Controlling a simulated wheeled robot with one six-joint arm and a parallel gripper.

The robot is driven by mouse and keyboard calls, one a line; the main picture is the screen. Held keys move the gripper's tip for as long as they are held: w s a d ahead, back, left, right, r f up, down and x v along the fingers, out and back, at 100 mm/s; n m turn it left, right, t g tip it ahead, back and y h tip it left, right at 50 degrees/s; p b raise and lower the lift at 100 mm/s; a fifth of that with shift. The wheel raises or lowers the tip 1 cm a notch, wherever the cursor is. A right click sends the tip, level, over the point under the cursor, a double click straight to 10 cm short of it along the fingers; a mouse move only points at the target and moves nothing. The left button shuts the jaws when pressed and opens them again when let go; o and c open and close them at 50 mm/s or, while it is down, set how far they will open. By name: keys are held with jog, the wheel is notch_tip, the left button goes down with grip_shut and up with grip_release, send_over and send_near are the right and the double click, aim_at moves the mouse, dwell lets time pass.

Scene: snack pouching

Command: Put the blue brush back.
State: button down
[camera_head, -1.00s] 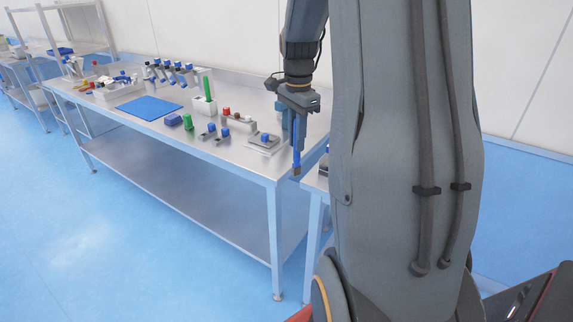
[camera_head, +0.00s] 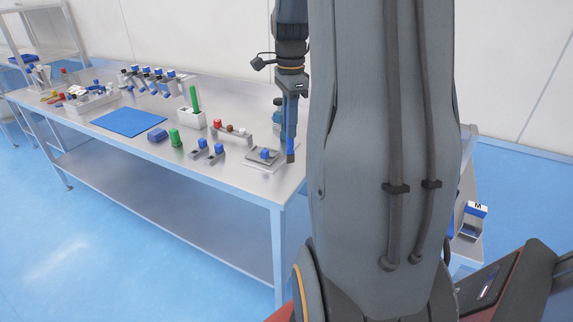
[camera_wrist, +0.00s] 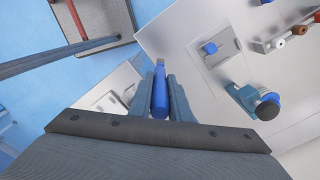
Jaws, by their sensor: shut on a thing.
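The blue brush (camera_head: 291,132) hangs upright, dark end down, from my gripper (camera_head: 291,100) at the right end of the steel table. My gripper is shut on it; in the wrist view the blue brush (camera_wrist: 160,92) sits between the two fingers. A white holder (camera_head: 187,121) stands on the table to the left, with a green brush (camera_head: 195,100) upright in it. Whether the holder has a free slot is too small to tell.
A plate with a blue-topped block (camera_head: 264,154) lies near the brush's lower end. A blue bottle-like thing with a dark cap (camera_wrist: 245,100) stands close by. A blue mat (camera_head: 129,122), small blocks and a rack (camera_head: 235,134) of knobs occupy the table.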

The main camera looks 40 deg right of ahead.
aim_at(292, 151)
jog(key=f, duration=0.3)
jog(key=f+p, duration=0.1)
jog(key=shift+s+d+f, duration=0.25)
jog(key=shift+f, duration=0.1)
jog(key=shift+f+p, duration=0.6)
jog(key=shift+f, duration=1.35)
jog(key=c, duration=1.6)
grip_release()
jog(key=shift+c, duration=0.2)
notch_tip(292, 151, up, 12)
jog(key=b, duration=0.4)
jog(key=s+a+f+n, duration=0.3)
jog(key=a+f+n, duration=0.1)
jog(key=a+n, duration=0.3)
jog(key=s+a+f+n+t, duration=0.1)
jog(key=s+a+f+n, duration=0.2)
jog(key=a+n, duration=0.5)
jog(key=s+a+f+n, duration=0.3)
jog(key=a+f+n, duration=0.3)
jog(key=a, duration=0.7)
jog(key=shift+a+n+t, duration=0.25)
jog(key=shift+n+t, duration=0.05)
jog(key=shift+n, duration=0.4)
